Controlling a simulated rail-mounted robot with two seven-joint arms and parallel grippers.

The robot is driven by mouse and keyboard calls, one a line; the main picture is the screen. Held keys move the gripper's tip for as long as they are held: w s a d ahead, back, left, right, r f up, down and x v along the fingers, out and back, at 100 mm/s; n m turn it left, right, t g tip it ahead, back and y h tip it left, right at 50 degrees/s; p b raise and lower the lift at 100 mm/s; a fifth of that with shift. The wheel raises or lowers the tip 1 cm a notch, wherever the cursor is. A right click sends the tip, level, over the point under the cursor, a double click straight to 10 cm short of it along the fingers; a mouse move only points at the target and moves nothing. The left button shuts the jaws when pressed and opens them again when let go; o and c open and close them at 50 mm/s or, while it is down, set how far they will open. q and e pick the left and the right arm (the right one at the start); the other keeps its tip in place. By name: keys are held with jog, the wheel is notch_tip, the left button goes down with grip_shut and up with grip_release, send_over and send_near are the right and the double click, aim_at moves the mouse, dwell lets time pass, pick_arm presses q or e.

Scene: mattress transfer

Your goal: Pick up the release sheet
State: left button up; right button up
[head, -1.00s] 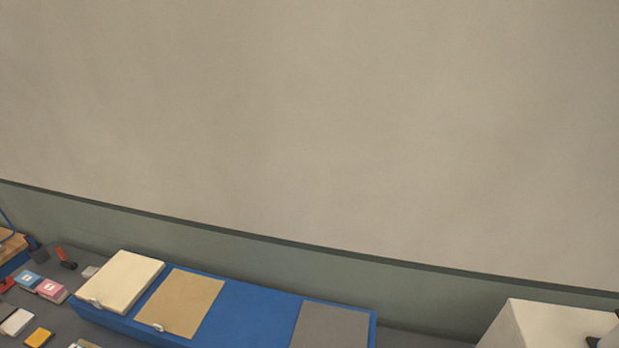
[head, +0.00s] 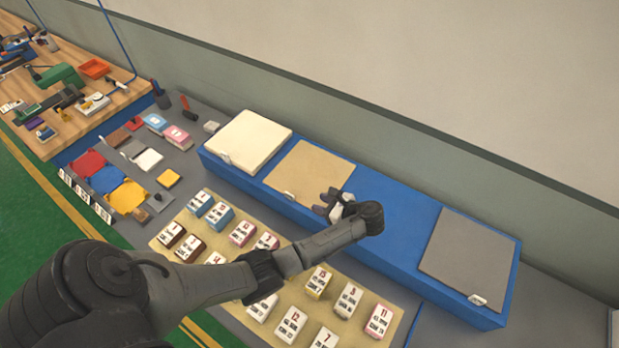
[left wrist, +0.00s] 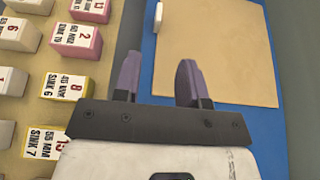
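A thin tan sheet (head: 309,172), which looks like the release sheet, lies flat on a long blue platform (head: 388,218), between a cream pad and a grey sheet. A small white tab (head: 288,195) sits at its front edge. My left gripper (head: 326,204) is above the platform near the sheet's front right corner and hides a little of it. In the left wrist view the tan sheet (left wrist: 215,45) lies beyond the fingers. The two purple-grey fingers (left wrist: 157,78) are apart with nothing between them. My right gripper is not in view.
The cream pad (head: 250,142) is left of the tan sheet; the grey sheet (head: 470,250) is at the platform's right end. Several labelled blocks (head: 320,281) stand on a tan mat in front. A wall (head: 300,105) runs behind. A wooden bench (head: 75,110) holds tools at far left.

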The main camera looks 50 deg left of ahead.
pick_arm(q)
jog(key=shift+a+f, duration=0.1)
jog(key=shift+a, duration=0.35)
send_near(289, 194)
jog(key=x, duration=0.3)
jog(key=shift+w+a+f, duration=0.1)
jog(key=shift+a+f, duration=0.15)
jog(key=shift+a, duration=0.1)
jog(key=shift+s+p+x, duration=0.2)
jog(key=shift+p+x, duration=0.4)
jog(key=shift+x, duration=2.55)
jog(key=shift+d, duration=0.1)
grip_shut()
